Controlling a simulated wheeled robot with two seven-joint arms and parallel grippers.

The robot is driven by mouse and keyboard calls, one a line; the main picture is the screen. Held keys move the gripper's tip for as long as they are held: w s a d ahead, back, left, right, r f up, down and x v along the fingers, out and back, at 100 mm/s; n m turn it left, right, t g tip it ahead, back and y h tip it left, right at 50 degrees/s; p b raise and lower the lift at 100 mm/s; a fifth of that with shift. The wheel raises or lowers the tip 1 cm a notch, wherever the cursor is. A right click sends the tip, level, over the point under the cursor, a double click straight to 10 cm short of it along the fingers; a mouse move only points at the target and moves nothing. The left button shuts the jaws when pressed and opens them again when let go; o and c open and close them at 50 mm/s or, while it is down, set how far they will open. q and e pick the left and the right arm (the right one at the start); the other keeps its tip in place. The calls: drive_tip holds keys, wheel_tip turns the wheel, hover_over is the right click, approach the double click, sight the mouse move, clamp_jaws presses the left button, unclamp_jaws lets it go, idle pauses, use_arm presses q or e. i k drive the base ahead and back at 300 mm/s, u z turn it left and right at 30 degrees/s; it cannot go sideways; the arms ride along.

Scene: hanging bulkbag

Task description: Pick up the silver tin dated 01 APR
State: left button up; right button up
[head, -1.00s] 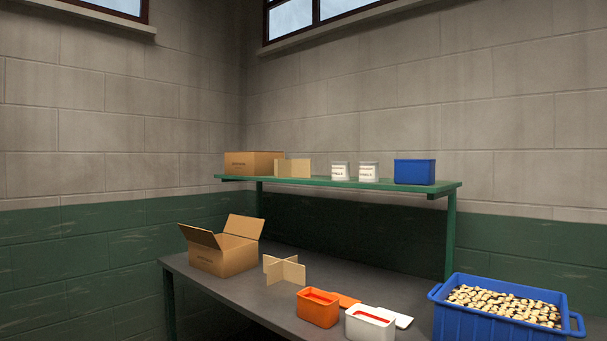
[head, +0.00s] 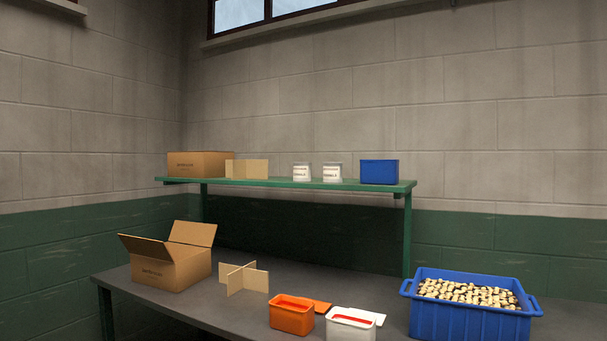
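Two silver-white tins with pale labels stand upright side by side on the green shelf, a left tin (head: 302,172) and a right tin (head: 332,172). Their label print is too small for me to read a date, so I cannot tell which one, if either, reads 01 APR. Neither of my grippers shows in the head view.
The green shelf (head: 290,184) also holds a closed carton, a cardboard divider (head: 247,169) and a blue bin (head: 379,172). The grey table (head: 240,312) below bears an open carton (head: 168,266), a crossed divider (head: 244,279), orange (head: 291,315) and white (head: 350,325) tubs, and a blue crate (head: 468,318) of light pieces.

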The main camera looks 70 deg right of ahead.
sight(333, 172)
drive_tip(key=i, duration=0.4)
drive_tip(key=z, duration=3.3)
